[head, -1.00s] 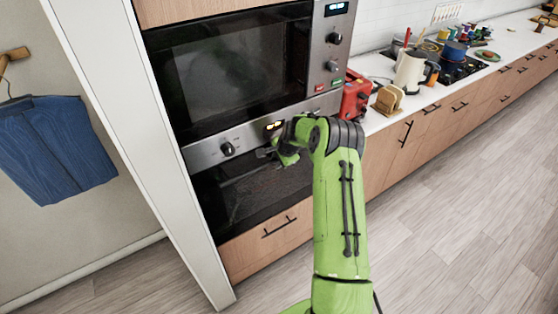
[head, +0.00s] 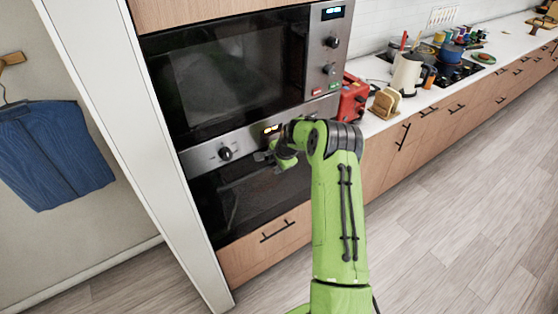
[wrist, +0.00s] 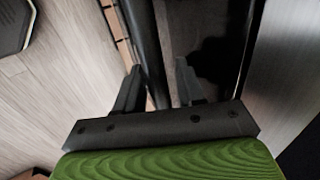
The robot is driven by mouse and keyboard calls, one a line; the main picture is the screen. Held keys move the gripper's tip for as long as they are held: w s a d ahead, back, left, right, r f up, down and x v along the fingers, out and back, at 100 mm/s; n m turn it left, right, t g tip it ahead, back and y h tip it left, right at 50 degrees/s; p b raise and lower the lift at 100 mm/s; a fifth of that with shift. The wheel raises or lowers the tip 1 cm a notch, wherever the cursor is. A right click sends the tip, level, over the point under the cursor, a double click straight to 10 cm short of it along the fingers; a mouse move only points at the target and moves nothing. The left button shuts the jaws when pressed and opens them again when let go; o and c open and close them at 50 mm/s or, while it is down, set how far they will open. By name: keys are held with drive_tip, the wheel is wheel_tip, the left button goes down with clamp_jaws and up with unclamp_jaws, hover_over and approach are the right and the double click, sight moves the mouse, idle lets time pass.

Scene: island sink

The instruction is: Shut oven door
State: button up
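The oven door (head: 255,198) is the dark glass front below the steel control panel (head: 225,153). In the head view it looks shut or nearly shut; I cannot tell whether a small gap is left. My gripper (head: 266,156) is at the top of this door, just under the panel, partly hidden by my green wrist. In the wrist view my gripper (wrist: 157,85) has its two fingers apart. A dark bar or door edge (wrist: 146,45) runs between and beyond them. I cannot tell whether the fingers touch it.
A microwave (head: 235,70) sits above the oven, and a wooden drawer (head: 270,237) is below. To the right, a counter holds a red toaster (head: 352,98), a bread holder (head: 385,102) and a kettle (head: 407,73). The floor (head: 450,230) at the right is clear.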

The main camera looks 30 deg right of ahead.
drive_tip(key=b+v, duration=0.1)
drive_tip(key=v, duration=1.4)
drive_tip(key=shift+s+a, duration=0.1)
